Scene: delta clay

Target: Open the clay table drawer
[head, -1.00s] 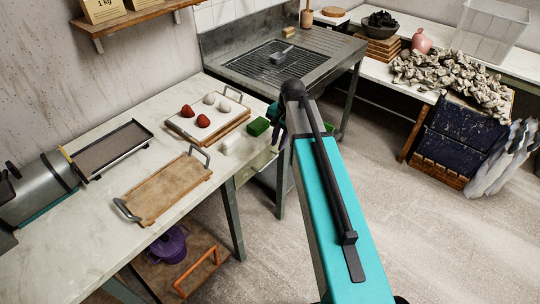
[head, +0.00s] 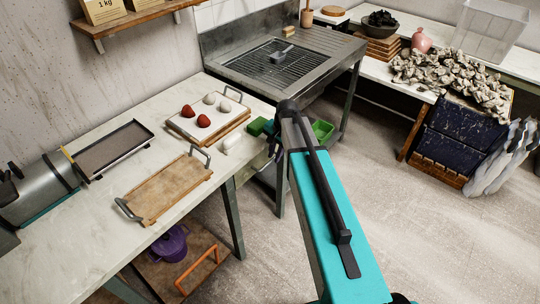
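The clay table (head: 90,235) has a pale worktop and grey legs and stands at the left in the head view. A pale strip of its front, likely the drawer front (head: 247,168), shows below the worktop's right end. My arm covers part of that area, so I cannot tell whether the drawer is shut or slightly open. My gripper (head: 273,143) is a small dark shape at the arm's far end, close to the table's right front edge. Its fingers are mostly hidden behind the arm. I cannot tell whether it touches the drawer or is open or shut.
A sink unit (head: 318,58) stands behind, with a green container (head: 322,130) below.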

